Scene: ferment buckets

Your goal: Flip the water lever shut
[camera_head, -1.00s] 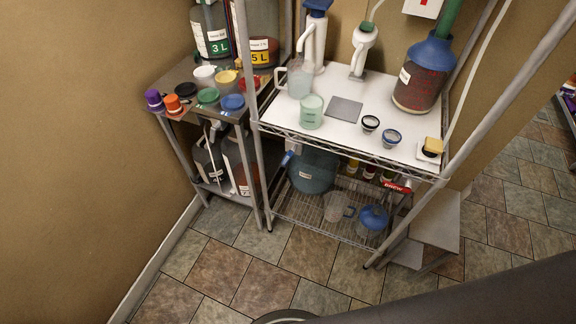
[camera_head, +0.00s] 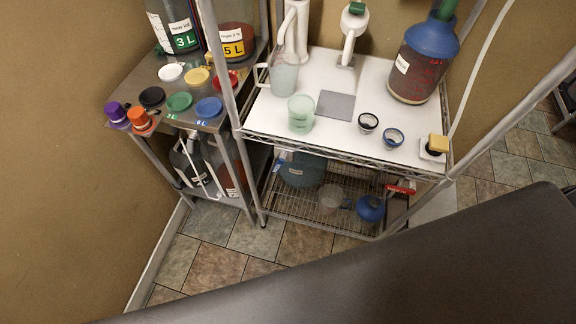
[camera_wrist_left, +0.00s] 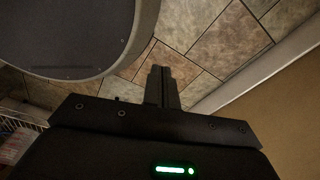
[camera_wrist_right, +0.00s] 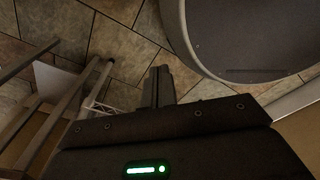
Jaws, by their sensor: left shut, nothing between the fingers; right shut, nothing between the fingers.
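I cannot tell for sure which part is the water lever. A tall white fixture (camera_head: 296,38) stands at the back left of the white shelf top, cut off by the top edge of the head view. A second white fixture with a slanted arm (camera_head: 350,44) stands to its right. A small blue part shows beside the teal bucket (camera_head: 304,171) on the lower wire shelf. My left gripper (camera_wrist_left: 163,84) is shut and empty over the tiled floor in its wrist view. My right gripper (camera_wrist_right: 159,82) is likewise shut and empty. Neither gripper shows in the head view.
The white shelf top (camera_head: 325,134) holds a clear jug (camera_head: 283,76), a pale green cup (camera_head: 301,116), a grey pad (camera_head: 336,104) and a blue-topped carboy (camera_head: 412,72). A metal side table (camera_head: 135,88) with coloured lids stands left. Metal posts frame the rack.

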